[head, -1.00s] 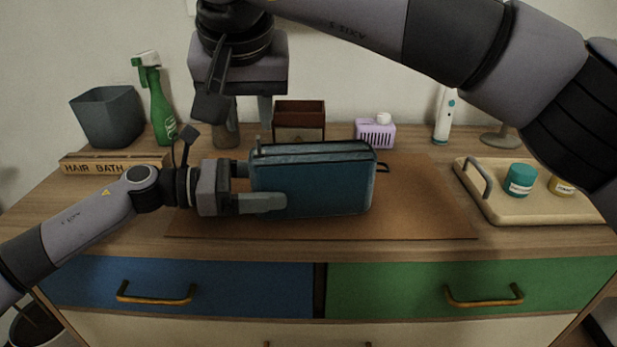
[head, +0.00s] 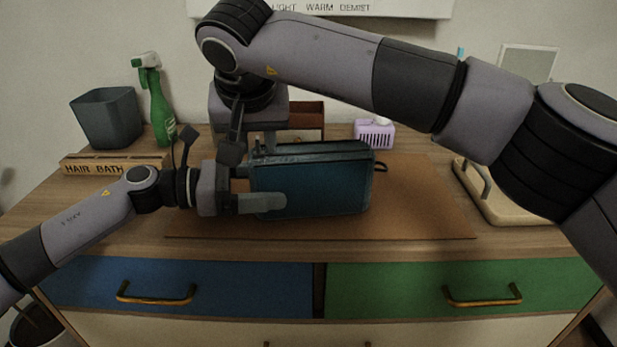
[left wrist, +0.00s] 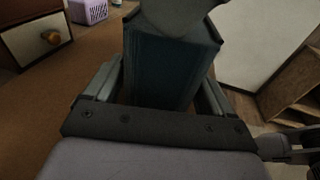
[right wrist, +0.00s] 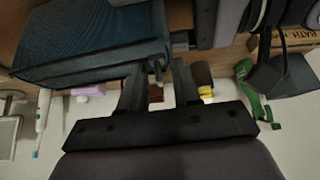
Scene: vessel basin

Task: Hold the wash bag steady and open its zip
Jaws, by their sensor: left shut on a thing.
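The blue wash bag (head: 325,190) stands upright on a brown mat (head: 425,205); its top looks closed. My left gripper (head: 262,187) is shut on the bag's left end, one finger across its front face. The bag fills the space between the fingers in the left wrist view (left wrist: 160,75). My right gripper (head: 258,140) is at the top of the bag's left end, pointing down. In the right wrist view its fingers are apart, with a small zip pull (right wrist: 158,72) showing between them, beside the bag's end (right wrist: 90,45). A dark loop sticks out at the bag's right end.
A wooden sign block (head: 115,165), green spray bottle (head: 157,105) and grey bin (head: 108,118) stand at left. Behind are a brown box (head: 308,115) and a lilac holder (head: 374,134). A tray (head: 490,205) is at right, partly behind my right arm. The mat's right part is clear.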

